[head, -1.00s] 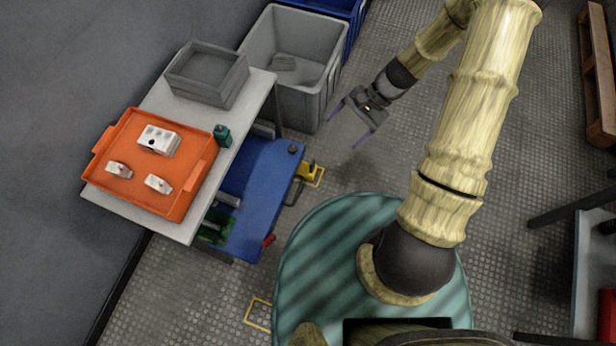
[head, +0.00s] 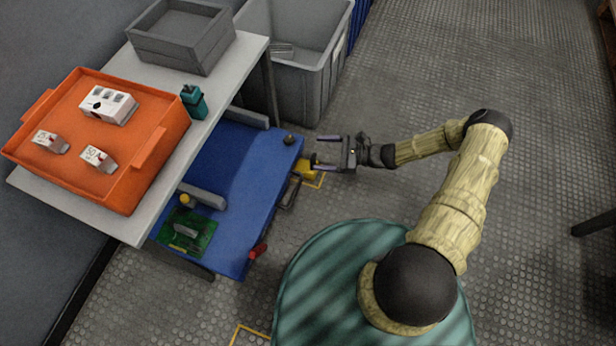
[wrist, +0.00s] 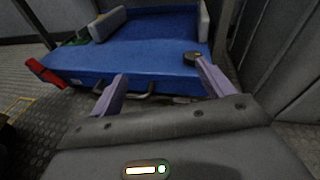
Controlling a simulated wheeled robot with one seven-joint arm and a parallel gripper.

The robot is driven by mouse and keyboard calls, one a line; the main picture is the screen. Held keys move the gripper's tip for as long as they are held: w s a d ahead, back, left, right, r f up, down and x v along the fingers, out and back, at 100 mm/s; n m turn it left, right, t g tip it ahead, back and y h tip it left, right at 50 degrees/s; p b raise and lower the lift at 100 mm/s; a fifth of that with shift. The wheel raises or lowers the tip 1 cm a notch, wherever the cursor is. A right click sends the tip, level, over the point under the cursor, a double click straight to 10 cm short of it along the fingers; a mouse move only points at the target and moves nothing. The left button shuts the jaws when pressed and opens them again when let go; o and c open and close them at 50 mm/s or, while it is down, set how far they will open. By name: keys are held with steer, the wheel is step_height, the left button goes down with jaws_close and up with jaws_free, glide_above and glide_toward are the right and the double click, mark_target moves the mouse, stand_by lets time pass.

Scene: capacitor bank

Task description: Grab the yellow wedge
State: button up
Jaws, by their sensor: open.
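The yellow wedge (head: 307,169) is low down by the right edge of the blue platform (head: 262,165), beside a yellow floor outline, in the head view. It is small and partly covered by my gripper's lower finger there. My gripper (head: 319,152) is open and empty, its two purple fingers pointing left toward the platform. In the picture the wedge lies just past the lower fingertip; I cannot tell the height gap. In the wrist view the open fingers (wrist: 160,78) frame the platform's edge and a dark handle (wrist: 135,98); I cannot make out the wedge there.
A dark knob (head: 289,139) and a red piece (head: 258,251) sit at the platform's edge. A grey bin (head: 313,85) stands behind.

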mark_target(316, 158)
steer(key=f+m+t+b, duration=0.1)
steer(key=f, duration=0.1)
steer(key=w+f+m+t+b, duration=0.1)
steer(key=f, duration=0.2)
steer(key=w+f+m+t+y+b, duration=0.1)
steer(key=f+b, duration=0.1)
steer(key=f, duration=0.1)
steer(key=shift+d+f, duration=0.15)
steer(key=shift+d, duration=0.05)
steer(key=shift+w+f+m+t, duration=0.1)
steer(key=shift+f+m+t, duration=0.15)
steer(key=shift+m+t, duration=0.25)
steer(key=shift+r, duration=0.1)
step_height(316, 158, down, 8)
steer(key=b, duration=0.7)
steer(key=shift+b, duration=0.4)
steer(key=shift+a+f, duration=0.1)
steer(key=shift+f, duration=0.1)
steer(key=shift+w+a+r, duration=0.15)
steer(key=shift+w+a, duration=0.1)
steer(key=shift+a, duration=0.2)
